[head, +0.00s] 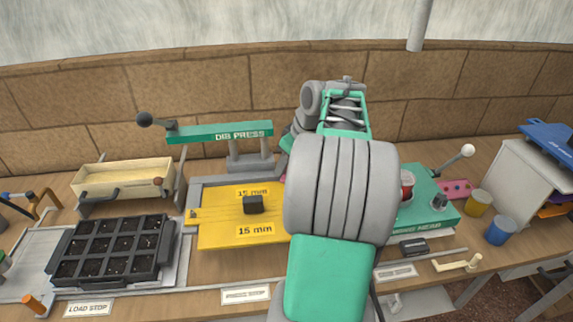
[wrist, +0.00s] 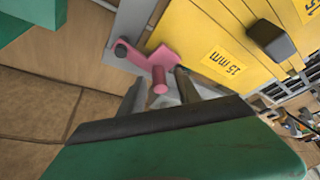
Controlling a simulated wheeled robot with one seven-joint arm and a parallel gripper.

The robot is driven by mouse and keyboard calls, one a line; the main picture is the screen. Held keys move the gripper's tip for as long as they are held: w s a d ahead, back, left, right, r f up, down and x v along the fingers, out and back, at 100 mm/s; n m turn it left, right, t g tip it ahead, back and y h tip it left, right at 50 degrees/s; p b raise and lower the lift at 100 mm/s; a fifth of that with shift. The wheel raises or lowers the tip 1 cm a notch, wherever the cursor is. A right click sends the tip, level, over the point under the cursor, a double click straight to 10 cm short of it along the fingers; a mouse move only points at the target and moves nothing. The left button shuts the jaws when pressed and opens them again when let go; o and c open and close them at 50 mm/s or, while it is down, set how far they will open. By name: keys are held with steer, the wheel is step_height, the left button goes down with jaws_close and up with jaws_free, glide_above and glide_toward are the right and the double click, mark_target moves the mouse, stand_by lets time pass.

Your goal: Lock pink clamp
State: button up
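The pink clamp (wrist: 140,52) shows in the wrist view, on a dark pivot at the edge of a grey metal frame beside the yellow plate (wrist: 205,42). Its short pink round handle (wrist: 160,82) points toward my gripper (wrist: 160,78). My two grey fingers stand apart, one on each side of the handle. I cannot tell whether either finger touches it. In the head view my arm hides the gripper and nearly all of the clamp. The yellow plate (head: 222,232) there is marked 15 mm and carries a black block (head: 253,204).
A green dib press lever (head: 220,132) with a black ball stands behind the plate. A black cell tray (head: 112,250) and a wooden box (head: 124,178) are at left. A green press (head: 432,205), a yellow cup (head: 478,202) and a blue cup (head: 501,231) stand at right.

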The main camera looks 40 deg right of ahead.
jaws_close()
stand_by(0.3)
stand_by(1.1)
